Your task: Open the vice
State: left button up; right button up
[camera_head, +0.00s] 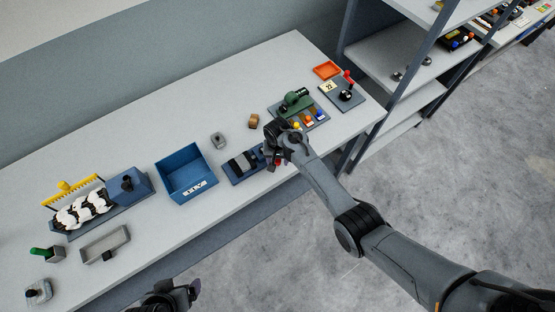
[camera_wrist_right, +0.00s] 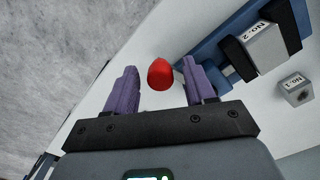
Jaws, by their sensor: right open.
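The vice (camera_head: 235,176) has a blue base and dark jaws, and stands near the table's front edge. A grey block marked NO. 2 (camera_wrist_right: 262,46) sits between its two black jaws, also seen in the head view (camera_head: 243,161). A red knob (camera_wrist_right: 160,76) shows beside the vice, between the purple fingers of my right gripper (camera_wrist_right: 159,66). The fingers are open, with gaps on both sides of the knob. My right gripper (camera_head: 277,150) is at the vice's right end and partly hides it. My left gripper (camera_head: 168,296) is at the bottom edge; its fingers are unclear.
A grey block marked NO. 1 (camera_wrist_right: 296,90) lies on the table behind the vice. A green device on a panel (camera_head: 295,101) is close on the right. Shelving (camera_head: 392,70) stands beyond.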

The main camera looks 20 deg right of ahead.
jog(key=shift+f, duration=0.15)
grip_shut()
dwell(0.4)
